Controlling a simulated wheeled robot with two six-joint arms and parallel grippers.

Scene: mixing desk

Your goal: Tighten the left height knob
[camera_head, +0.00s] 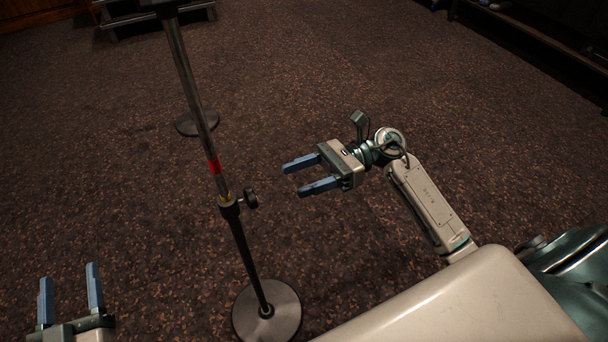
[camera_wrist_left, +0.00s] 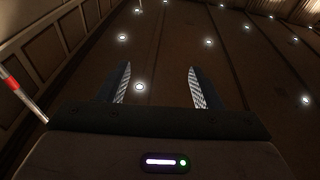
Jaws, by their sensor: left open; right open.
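A stand with a chrome upper pole (camera_head: 190,85) and a black lower tube (camera_head: 245,250) rises from a round base (camera_head: 267,312). A black height knob (camera_head: 250,197) sticks out to the right of the collar, just below red and yellow marks on the pole. My right gripper (camera_head: 301,176) is open and empty, to the right of the knob and apart from it, fingers pointing left. My left gripper (camera_head: 69,290) is open and empty at the lower left, away from the stand. In the left wrist view its fingers (camera_wrist_left: 158,88) point up toward the ceiling, with the red-marked pole (camera_wrist_left: 18,88) at the left edge.
A second round base (camera_head: 197,123) stands on the carpet behind the pole. A low stepped rack (camera_head: 150,18) is at the top left, and a dark shelf edge (camera_head: 530,40) at the top right. The carpet between the grippers and the stand is clear.

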